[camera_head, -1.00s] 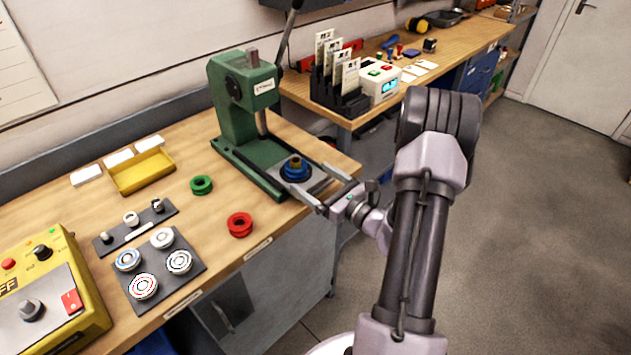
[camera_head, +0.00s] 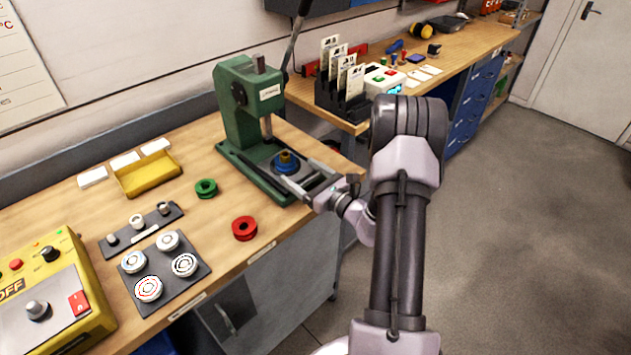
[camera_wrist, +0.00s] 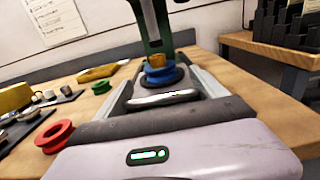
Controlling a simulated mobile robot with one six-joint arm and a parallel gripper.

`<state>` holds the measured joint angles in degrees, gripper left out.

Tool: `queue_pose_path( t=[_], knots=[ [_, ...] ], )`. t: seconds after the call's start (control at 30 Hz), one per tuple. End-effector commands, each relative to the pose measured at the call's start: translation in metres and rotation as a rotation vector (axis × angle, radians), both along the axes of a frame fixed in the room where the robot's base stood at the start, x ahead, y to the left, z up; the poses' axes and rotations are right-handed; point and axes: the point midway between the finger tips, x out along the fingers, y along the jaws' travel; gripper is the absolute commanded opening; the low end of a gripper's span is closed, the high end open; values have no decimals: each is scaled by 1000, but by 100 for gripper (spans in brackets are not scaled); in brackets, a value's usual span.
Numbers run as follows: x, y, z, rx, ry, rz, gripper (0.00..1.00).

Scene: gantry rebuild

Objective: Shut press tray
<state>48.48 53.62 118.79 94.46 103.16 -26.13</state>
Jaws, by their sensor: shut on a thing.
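The green press (camera_head: 238,110) stands on the wooden bench. Its grey tray (camera_head: 301,180) lies low at the front of the press. A blue round part with a brass-coloured top (camera_head: 286,161) sits on the tray, under the press column; it also shows in the wrist view (camera_wrist: 160,72). My gripper (camera_head: 309,183) is at the tray's outer end, its two fingers reaching along either side. In the wrist view a pale metal bar (camera_wrist: 163,97) lies between the fingers, and my gripper is shut on this tray end. The exact finger contact is partly hidden.
A red spool (camera_head: 244,229) and a green spool (camera_head: 206,188) lie left of the press. A yellow tray (camera_head: 148,175), a dark pad of round parts (camera_head: 165,268) and a yellow control box (camera_head: 50,300) stand farther left. Open floor lies right.

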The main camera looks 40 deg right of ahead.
Motion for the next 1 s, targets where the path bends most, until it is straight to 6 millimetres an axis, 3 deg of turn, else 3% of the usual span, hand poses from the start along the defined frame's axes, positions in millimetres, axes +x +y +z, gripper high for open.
queue_pose_path(
  t=[0.1, 0.2, 0.5, 0.53, 0.57, 0.87, 1.0],
  knots=[
    [20, 1, 1, -4, -1, -2, 8],
    [29, 1, 1, -3, -1, -5, 8],
    [30, 1, 0, -1, -2, -6, 8],
    [30, 1, 0, -1, -2, -7, 85],
    [30, 1, 0, -1, -2, -7, 91],
    [29, 2, 0, -1, 0, -3, 92],
    [17, 0, 1, 0, 0, -5, 92]
  ],
)
